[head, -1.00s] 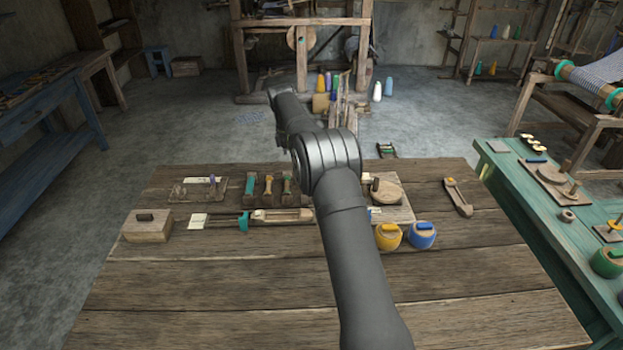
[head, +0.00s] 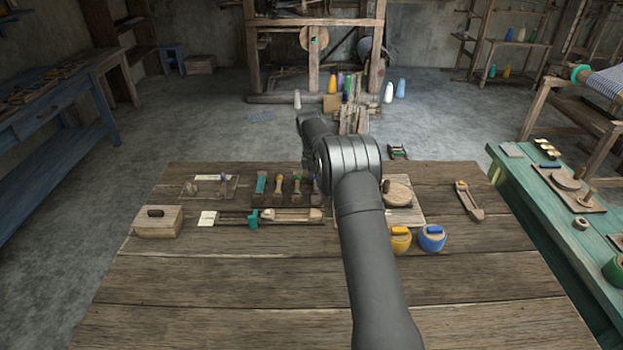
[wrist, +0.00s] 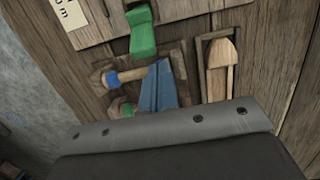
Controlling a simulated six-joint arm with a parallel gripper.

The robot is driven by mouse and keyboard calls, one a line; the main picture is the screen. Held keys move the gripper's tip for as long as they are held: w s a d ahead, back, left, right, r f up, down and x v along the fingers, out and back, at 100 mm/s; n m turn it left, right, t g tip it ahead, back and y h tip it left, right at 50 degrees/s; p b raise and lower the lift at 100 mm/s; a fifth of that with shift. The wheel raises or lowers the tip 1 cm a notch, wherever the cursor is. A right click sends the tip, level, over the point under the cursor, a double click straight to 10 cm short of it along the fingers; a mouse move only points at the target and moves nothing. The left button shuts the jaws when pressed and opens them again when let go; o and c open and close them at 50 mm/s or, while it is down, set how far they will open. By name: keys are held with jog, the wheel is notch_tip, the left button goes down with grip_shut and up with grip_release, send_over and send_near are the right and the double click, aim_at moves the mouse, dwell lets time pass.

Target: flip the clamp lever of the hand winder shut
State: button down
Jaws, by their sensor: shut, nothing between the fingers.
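In the wrist view my gripper (wrist: 161,66) shows as two blue tapered fingers, closed together, with nothing held. A green lever-like piece (wrist: 142,32) stands on a wooden board just beyond the fingertips, apart from them in the picture. I cannot tell for sure whether it is the winder's clamp lever or how far it is turned. In the head view my arm hides the gripper and part of the workpieces. A board with a round wooden disc (head: 398,193) shows just right of the arm; I cannot tell if it is the hand winder.
Wooden pegs with blue (wrist: 110,77) and green bands lie left of the fingers, and a wooden piece (wrist: 221,68) lies in a slot at right. On the table stand a lidded box (head: 158,223), a yellow pot (head: 400,242) and a blue pot (head: 432,240). The table front is clear.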

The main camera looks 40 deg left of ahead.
jog(key=shift+w+d+r, duration=0.25)
jog(key=shift+w+d, duration=0.05)
jog(key=shift+w+d, duration=0.1)
jog(key=shift+w+d+r+g+y, duration=0.1)
jog(key=shift+r+g+y, duration=0.05)
jog(key=shift+g+y, duration=0.35)
